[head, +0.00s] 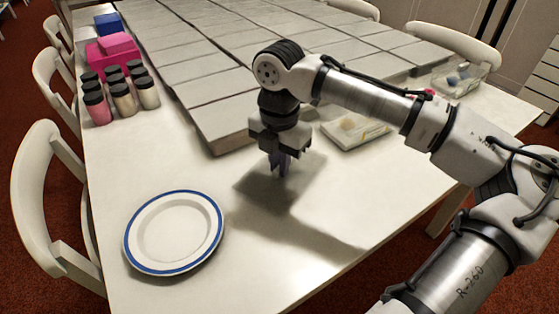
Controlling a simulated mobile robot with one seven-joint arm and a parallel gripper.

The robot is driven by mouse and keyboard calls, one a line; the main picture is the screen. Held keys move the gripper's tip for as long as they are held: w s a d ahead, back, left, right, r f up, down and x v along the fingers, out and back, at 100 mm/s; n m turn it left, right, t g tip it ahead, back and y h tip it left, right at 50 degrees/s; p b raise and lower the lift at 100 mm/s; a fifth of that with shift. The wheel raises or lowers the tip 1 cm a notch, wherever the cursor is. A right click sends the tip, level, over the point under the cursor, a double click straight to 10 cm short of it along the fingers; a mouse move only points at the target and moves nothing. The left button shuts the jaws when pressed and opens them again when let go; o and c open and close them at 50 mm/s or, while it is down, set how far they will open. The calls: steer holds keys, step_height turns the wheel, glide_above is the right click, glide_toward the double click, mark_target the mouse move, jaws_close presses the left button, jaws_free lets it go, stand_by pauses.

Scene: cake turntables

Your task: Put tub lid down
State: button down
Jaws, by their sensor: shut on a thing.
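My gripper (282,166) points down above the bare front part of the white table, right of the plate. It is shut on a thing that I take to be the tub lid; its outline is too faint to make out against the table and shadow. A clear tub (461,80) with small bluish items in it stands at the far right of the table. A low, pale, see-through container (354,131) with something yellowish in it lies behind and right of my gripper.
A white plate with a blue rim (174,232) lies at the front left. Several dark-capped jars (122,95), a pink box (112,50) and a blue box (109,24) line the left side. Large grey slabs (215,100) fill the back. The table front (290,270) is clear.

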steer(key=c, duration=1.5)
jaws_free()
steer(key=shift+f, duration=0.1)
step_height(320, 180, up, 12)
steer(key=shift+r+p, duration=0.2)
steer(key=shift+p, duration=0.75)
